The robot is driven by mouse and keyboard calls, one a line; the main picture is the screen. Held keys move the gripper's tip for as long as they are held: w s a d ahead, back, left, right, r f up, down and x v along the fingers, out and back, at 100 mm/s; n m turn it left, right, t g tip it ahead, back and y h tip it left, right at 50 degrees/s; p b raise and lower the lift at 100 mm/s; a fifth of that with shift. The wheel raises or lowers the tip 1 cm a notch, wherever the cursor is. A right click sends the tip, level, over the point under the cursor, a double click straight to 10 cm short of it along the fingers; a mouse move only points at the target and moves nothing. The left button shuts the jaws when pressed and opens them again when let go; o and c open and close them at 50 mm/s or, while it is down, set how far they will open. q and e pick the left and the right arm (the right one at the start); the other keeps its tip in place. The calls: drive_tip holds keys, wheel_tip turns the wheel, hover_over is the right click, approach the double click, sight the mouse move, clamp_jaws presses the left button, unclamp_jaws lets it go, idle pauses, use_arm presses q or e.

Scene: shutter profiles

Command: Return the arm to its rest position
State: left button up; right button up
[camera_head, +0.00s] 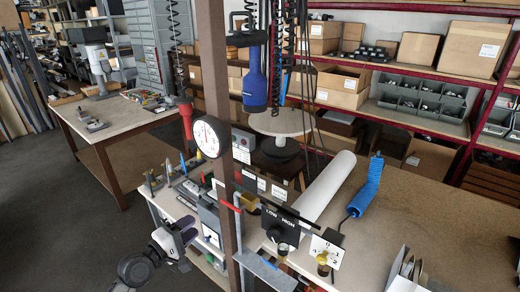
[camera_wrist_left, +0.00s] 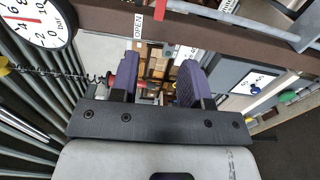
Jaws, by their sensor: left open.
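My left arm (camera_head: 140,265) comes in low at the left of the head view. Its left gripper (camera_head: 187,230) is just left of the brown upright post (camera_head: 217,150). Two purple fingers stand apart in the left wrist view (camera_wrist_left: 158,82), with nothing between them. Beyond the gap there are shelves with boxes, small and blurred. My right arm and right gripper show in neither view.
A round white gauge (camera_head: 207,137) sits on the post close to the gripper. A bench with tools (camera_head: 165,195) lies behind it. A wooden table (camera_head: 420,215) with a blue coiled hose (camera_head: 366,187) is at right. Grey floor (camera_head: 50,220) is clear at left.

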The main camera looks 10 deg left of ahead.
use_arm(q)
drive_tip(key=s+d+f+m+g+y, duration=0.2)
drive_tip(key=s+d+f+m+g, duration=0.4)
drive_tip(key=s, duration=0.7)
drive_tip(key=s+d+f+m+g+y, duration=0.1)
drive_tip(key=s+f+m+g+y, duration=0.25)
drive_tip(key=s+f, duration=0.75)
drive_tip(key=s+d+f+m+g+y, duration=0.1)
drive_tip(key=s+d+f+m+g, duration=0.4)
drive_tip(key=s, duration=1.1)
wheel_tip(320, 180, up, 19)
drive_tip(key=w+a+m+t+p, duration=0.1)
drive_tip(key=p, duration=1.6)
drive_tip(key=shift+a, duration=0.15)
